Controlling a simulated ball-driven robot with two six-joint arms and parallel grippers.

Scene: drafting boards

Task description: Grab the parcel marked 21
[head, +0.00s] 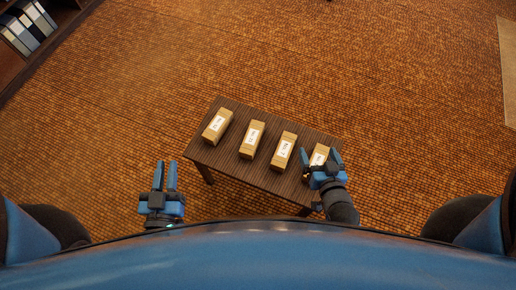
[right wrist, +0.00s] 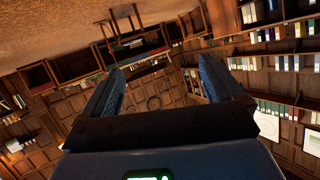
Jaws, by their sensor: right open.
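Several brown box parcels with white labels stand in a slanting row on a small dark wooden table (head: 268,178). They are the far-left parcel (head: 217,126), the second (head: 252,139), the third (head: 283,151) and the rightmost (head: 319,154). The label marks are too small to read, so I cannot tell which is 21. My right gripper (head: 320,160) is open at the table's right end and partly hides the rightmost parcel. In the right wrist view its jaws (right wrist: 157,75) are apart with nothing between them. My left gripper (head: 166,170) is open and empty, left of the table.
A dark shelf with binders (head: 27,27) stands at the far upper left. The brown carpet (head: 400,90) around the table is clear. A pale mat (head: 508,70) lies at the right edge. The right wrist view shows wooden bookshelves (right wrist: 270,60) in the distance and no parcel.

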